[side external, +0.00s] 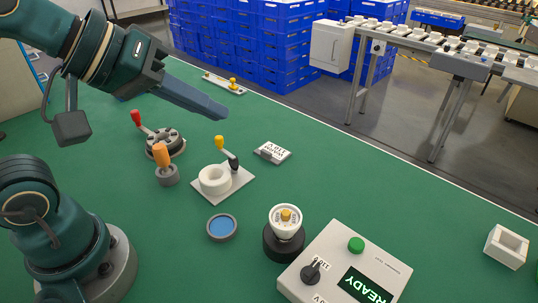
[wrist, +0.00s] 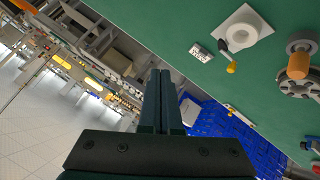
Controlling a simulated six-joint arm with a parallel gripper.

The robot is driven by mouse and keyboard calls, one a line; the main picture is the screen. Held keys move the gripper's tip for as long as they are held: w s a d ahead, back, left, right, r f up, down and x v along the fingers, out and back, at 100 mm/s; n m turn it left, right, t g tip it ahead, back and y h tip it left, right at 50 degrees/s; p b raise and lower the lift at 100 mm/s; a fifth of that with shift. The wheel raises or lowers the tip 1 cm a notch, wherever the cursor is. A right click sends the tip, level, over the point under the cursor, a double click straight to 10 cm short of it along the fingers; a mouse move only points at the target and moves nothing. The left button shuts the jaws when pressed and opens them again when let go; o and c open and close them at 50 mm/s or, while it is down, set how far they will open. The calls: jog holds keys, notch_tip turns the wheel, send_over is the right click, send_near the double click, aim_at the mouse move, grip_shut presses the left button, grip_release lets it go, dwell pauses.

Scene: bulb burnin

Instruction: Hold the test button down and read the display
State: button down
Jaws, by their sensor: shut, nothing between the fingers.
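A pale grey test box stands at the front right in the side view, with a green button (side external: 356,244) on its top, a black knob (side external: 311,272) marked 110V, and a dark display (side external: 365,286) showing READY in green letters. A white round socket (side external: 286,218) on a black base stands just left of the box, with an orange-yellow piece at its centre. My gripper (side external: 222,112) is shut and empty, in the air over the far left part of the table, well away from the button. Its closed fingers (wrist: 166,100) show in the wrist view; the test box does not.
A white hollow block (side external: 506,247) is at right.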

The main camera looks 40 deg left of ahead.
jog(key=w+d+r+n+t+h, duration=0.25)
jog(key=w+d+r+n, duration=0.5)
jog(key=w+n, duration=0.5)
jog(key=s+d+f+n+g, duration=0.1)
jog(key=d+f+n, duration=0.1)
jog(key=d+f, duration=0.4)
jog(key=s+d+f+n+g+y, duration=0.1)
jog(key=s+d+f+n+g, duration=0.1)
jog(key=d+f, duration=0.4)
notch_tip(320, 180, down, 3)
jog(key=shift+s+d+r+n, duration=0.15)
jog(key=shift+s+n, duration=0.1)
jog(key=shift+n, duration=0.2)
jog(key=shift+w+f, duration=0.1)
jog(key=shift+f, duration=0.15)
send_over(348, 248)
jog(key=shift+f, duration=4.25)
